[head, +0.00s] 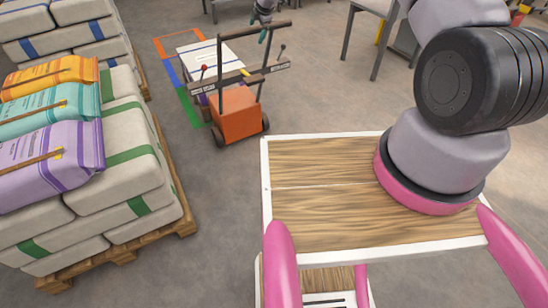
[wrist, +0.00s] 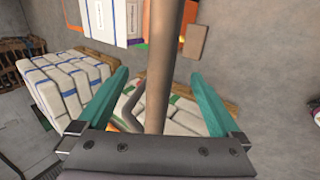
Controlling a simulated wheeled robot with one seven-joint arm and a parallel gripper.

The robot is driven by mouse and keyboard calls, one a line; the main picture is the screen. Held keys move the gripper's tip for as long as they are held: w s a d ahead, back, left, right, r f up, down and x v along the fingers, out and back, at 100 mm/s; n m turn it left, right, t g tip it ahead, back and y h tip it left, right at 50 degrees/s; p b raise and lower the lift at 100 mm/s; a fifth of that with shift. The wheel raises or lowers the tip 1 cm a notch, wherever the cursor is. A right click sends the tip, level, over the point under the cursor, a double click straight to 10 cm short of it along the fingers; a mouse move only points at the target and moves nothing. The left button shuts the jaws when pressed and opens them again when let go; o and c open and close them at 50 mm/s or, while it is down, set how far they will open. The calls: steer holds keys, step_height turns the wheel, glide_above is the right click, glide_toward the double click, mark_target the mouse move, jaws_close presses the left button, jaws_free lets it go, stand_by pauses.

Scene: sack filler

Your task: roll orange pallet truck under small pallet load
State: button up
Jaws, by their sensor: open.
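The orange pallet truck (head: 236,115) stands on the floor past the tabletop, with a dark upright handle frame and small black wheels. The small pallet load (head: 203,57), white-topped with a purple side, is just behind it; I cannot tell whether the truck's forks are under it. My gripper (head: 263,38) has teal fingers and is at the right part of the truck's top handle bar. In the wrist view, my gripper (wrist: 159,78) is open, with a brown bar (wrist: 170,50) running between its fingers. Contact with the bar cannot be seen.
Orange, blue and green floor markings (head: 187,107) lie beside the load. A stacked sack pallet (head: 140,185) stands at left, with coloured sacks on top. A wood-topped table (head: 325,158) fills the front. Grey floor is clear right of the truck.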

steer(key=v, duration=0.8)
steer(key=shift+r, duration=0.2)
steer(key=shift+s+d, duration=0.1)
steer(key=shift+d, duration=0.05)
steer(key=s+d+r+m+h, duration=0.1)
steer(key=s+d+r+m, duration=0.4)
steer(key=r, duration=0.4)
steer(key=s+d+r+m+h, duration=0.1)
steer(key=s+d+r+m, duration=0.2)
steer(key=s+d+r, duration=0.5)
steer(key=s+d+r+m+h, duration=0.1)
steer(key=s+d+r+m, duration=0.3)
steer(key=r, duration=0.6)
steer(key=s+d+r+m+y, duration=0.1)
steer(key=s+m, duration=0.6)
steer(key=s, duration=0.9)
steer(key=s+d+r+m+t+y, duration=0.1)
steer(key=s+d+r+m, duration=0.3)
steer(key=s, duration=1.2)
steer(key=m, duration=0.4)
steer(key=shift+s+d, duration=0.2)
steer(key=shift+s, duration=0.15)
